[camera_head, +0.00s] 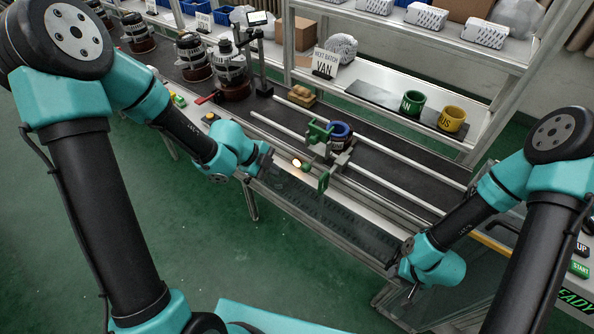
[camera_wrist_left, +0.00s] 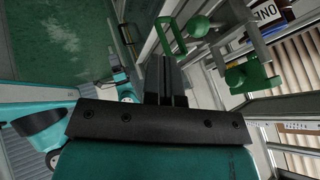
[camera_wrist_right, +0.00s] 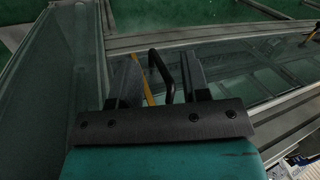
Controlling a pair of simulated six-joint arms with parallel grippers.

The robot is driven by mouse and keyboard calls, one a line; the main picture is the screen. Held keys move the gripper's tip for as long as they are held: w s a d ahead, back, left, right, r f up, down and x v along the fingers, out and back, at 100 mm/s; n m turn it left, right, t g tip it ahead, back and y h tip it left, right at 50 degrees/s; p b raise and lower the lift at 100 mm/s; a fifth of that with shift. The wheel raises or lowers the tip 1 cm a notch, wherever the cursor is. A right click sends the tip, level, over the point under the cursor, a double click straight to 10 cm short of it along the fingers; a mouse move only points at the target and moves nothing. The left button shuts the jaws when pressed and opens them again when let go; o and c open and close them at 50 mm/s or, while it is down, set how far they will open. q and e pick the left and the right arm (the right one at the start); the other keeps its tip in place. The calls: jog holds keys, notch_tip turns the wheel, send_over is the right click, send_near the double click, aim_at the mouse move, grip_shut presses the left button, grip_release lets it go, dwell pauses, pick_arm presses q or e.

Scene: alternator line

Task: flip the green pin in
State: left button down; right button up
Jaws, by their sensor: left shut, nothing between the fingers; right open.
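Several green parts sit on the fixture on the line. In the head view there is a green clamp (camera_head: 318,132), a small green ball knob (camera_head: 305,168) and an upright green loop (camera_head: 323,181); I cannot tell for certain which is the pin. The left wrist view shows the loop (camera_wrist_left: 171,37), the ball (camera_wrist_left: 198,27) and the clamp (camera_wrist_left: 250,75) beyond the fingers. My left gripper (camera_head: 269,161) is shut and empty, left of the ball and apart from it. My right gripper (camera_wrist_right: 160,75) is open, with a black bent handle (camera_wrist_right: 163,76) showing between its fingers.
A blue-topped part (camera_head: 339,129) stands in the fixture beside the clamp. Metal rails (camera_head: 385,181) run along the line. A clear panel (camera_head: 335,221) lies along the near side. Green (camera_head: 413,99) and yellow (camera_head: 452,119) cups stand on the shelf behind.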

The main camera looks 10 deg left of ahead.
pick_arm(q)
jog(key=w+d+f, duration=0.5)
jog(key=d, duration=0.1)
jog(key=shift+w+f, duration=0.3)
jog(key=shift+f, duration=0.1)
dwell(0.5)
